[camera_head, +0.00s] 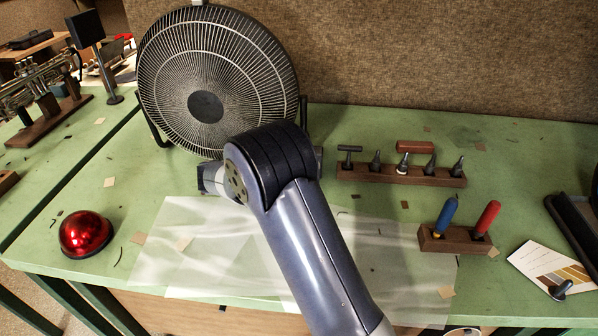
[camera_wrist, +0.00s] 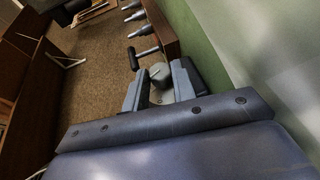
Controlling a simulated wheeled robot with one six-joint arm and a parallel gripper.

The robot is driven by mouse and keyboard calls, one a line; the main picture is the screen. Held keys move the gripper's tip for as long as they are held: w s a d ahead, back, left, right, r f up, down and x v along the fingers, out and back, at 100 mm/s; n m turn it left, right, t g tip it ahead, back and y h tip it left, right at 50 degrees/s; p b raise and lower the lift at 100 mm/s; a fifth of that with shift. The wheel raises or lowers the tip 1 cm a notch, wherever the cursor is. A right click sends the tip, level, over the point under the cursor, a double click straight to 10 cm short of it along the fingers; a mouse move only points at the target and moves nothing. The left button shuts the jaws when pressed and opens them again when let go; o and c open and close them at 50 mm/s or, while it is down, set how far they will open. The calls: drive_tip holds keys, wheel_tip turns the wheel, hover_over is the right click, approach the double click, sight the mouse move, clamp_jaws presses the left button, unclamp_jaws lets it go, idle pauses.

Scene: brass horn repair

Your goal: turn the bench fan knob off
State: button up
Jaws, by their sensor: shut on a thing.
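The bench fan (camera_head: 215,85) stands at the back of the green bench, with a round black cage and a dark hub. My arm crosses in front of its lower right part, so the knob is hidden in the head view. In the wrist view a round grey knob (camera_wrist: 160,73) sits between the two fingers of my gripper (camera_wrist: 161,80). The gripper is shut on the knob. The knob's pointer and its setting cannot be made out.
A wooden rack (camera_head: 400,173) of small tools stands right of my arm. A two-handle holder (camera_head: 455,240) is farther right. A red dome (camera_head: 86,233) sits at the front left. A translucent sheet (camera_head: 205,245) lies under my arm. A brown partition (camera_head: 450,60) closes the back.

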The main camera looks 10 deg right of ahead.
drive_tip(key=o, duration=1)
drive_tip(key=a, duration=0.3)
drive_tip(key=a+r, duration=0.1)
drive_tip(key=a, duration=0.3)
drive_tip(key=s+a, duration=0.1)
drive_tip(key=a, duration=0.2)
drive_tip(key=shift+a+r+b, duration=0.3)
drive_tip(key=shift+r+b, duration=0.05)
drive_tip(key=shift+r, duration=0.05)
